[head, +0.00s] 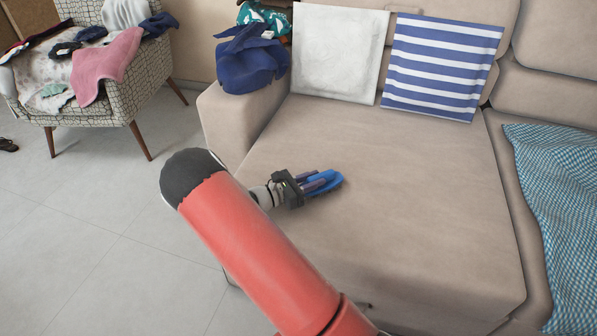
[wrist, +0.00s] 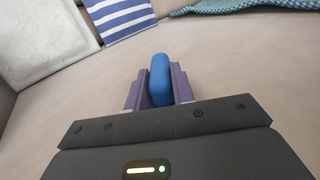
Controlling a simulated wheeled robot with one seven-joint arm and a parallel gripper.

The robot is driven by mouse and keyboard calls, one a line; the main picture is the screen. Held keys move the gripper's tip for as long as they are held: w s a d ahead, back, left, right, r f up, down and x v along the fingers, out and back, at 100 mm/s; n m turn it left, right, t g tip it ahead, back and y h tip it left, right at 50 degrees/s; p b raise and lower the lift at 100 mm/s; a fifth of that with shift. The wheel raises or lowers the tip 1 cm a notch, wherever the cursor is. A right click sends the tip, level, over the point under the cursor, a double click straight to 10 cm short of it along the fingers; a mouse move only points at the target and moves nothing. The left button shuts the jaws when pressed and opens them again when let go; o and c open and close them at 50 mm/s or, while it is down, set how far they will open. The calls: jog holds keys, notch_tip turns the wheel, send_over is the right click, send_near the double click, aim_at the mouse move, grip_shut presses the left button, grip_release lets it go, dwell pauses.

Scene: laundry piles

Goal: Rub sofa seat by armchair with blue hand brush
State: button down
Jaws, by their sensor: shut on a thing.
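My gripper (head: 308,184) is shut on a blue hand brush (head: 326,181), low over the left part of the beige sofa seat (head: 400,190). In the wrist view the brush (wrist: 160,75) stands between the two purple-grey fingers of my gripper (wrist: 159,88), with the seat (wrist: 70,90) behind it. The brush's underside is hidden, so I cannot tell whether it touches the seat. The patterned armchair (head: 150,75) stands at the far left, covered with clothes.
A white cushion (head: 337,52) and a blue-striped cushion (head: 441,66) lean on the backrest. Dark blue cloth (head: 250,68) lies on the sofa's left armrest (head: 225,115). A blue checked cloth (head: 565,200) covers the right section. The middle of the seat is clear.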

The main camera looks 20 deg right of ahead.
notch_tip(320, 180, up, 2)
jog(key=shift+r, duration=3.1)
